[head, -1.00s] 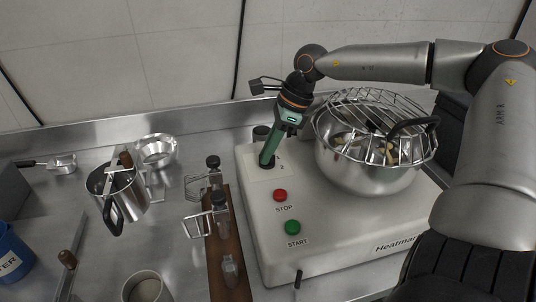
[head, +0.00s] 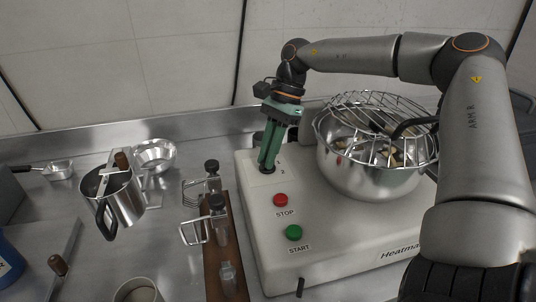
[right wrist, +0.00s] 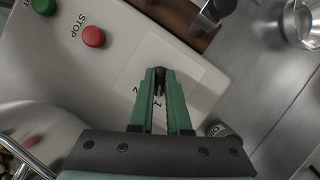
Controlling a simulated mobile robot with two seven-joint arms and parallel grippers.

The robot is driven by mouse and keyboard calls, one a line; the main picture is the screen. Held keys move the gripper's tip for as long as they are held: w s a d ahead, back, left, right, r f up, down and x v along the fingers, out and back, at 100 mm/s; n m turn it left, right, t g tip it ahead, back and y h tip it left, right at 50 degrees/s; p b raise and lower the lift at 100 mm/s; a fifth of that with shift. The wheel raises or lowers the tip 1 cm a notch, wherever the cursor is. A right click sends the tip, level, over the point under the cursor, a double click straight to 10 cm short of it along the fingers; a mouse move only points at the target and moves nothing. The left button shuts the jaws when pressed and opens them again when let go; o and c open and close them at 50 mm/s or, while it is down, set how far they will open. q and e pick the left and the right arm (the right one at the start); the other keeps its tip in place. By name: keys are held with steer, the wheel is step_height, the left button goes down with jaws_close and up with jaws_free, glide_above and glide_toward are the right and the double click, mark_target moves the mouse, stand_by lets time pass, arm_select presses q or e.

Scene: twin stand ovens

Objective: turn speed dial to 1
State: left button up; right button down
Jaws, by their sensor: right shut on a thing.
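The speed dial (right wrist: 159,77) is a small dark knob on the white top of the mixer base (head: 330,240), on a pale square label. My right gripper (head: 267,168) points down onto it. In the right wrist view, the green fingertips (right wrist: 160,80) are shut around the knob, which shows only in part between them. A printed 2 shows beside the dial in the head view, with a faint mark above it. In the wrist view the figures are partly hidden by the fingers, so the dial's setting cannot be read. My left gripper is in neither view.
A red STOP button (head: 280,200) and green START button (head: 294,232) sit in front of the dial. A steel bowl (head: 365,170) with a wire guard (head: 380,110) stands right of the gripper. A wooden strip (head: 222,250) with jars lies left of the base.

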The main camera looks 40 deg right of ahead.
stand_by(0.5)
steer(key=c, duration=0.9)
jaws_free()
steer(key=p+v, duration=0.2)
steer(key=v, duration=1)
steer(key=shift+r, duration=0.3)
steer(key=shift+f, duration=0.1)
